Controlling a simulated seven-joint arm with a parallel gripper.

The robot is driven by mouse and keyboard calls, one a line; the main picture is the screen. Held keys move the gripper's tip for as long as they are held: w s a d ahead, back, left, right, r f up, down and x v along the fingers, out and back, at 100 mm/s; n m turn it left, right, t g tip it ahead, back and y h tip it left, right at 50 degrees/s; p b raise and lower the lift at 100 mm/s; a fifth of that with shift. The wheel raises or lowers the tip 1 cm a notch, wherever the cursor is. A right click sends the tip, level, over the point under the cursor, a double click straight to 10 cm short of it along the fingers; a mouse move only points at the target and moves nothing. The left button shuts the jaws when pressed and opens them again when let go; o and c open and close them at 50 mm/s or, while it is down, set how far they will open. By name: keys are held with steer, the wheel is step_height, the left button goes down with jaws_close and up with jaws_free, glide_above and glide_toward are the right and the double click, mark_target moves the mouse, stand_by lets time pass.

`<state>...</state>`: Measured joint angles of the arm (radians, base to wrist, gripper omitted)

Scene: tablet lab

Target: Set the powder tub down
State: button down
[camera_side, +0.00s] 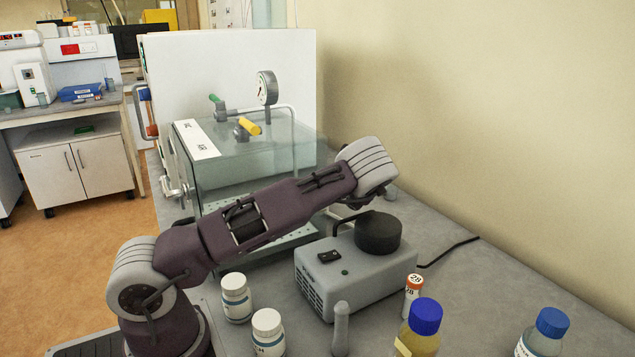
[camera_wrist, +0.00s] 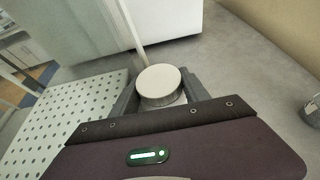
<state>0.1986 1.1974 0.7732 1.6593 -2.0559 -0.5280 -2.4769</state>
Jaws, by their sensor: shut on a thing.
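The powder tub (camera_wrist: 160,86) shows in the wrist view as a short round container with a pale flat lid, seen from above. My gripper (camera_wrist: 158,92) is shut on it, with a grey finger at its left and right sides. Grey bench top shows around it, but I cannot tell whether its base touches the bench. In the side view the tub and my fingers are hidden behind the pump and my wrist.
A glass chamber (camera_side: 240,170) with a perforated plate (camera_wrist: 72,118) stands to the left. A grey pump box (camera_side: 350,283) with a black cylinder (camera_side: 378,235) stands in front. White jars (camera_side: 236,300) and blue-capped bottles (camera_side: 543,338) stand nearer. Bare bench (camera_wrist: 250,75) lies to the right.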

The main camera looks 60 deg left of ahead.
steer(key=c, duration=0.6)
jaws_free()
steer(key=shift+o, duration=0.2)
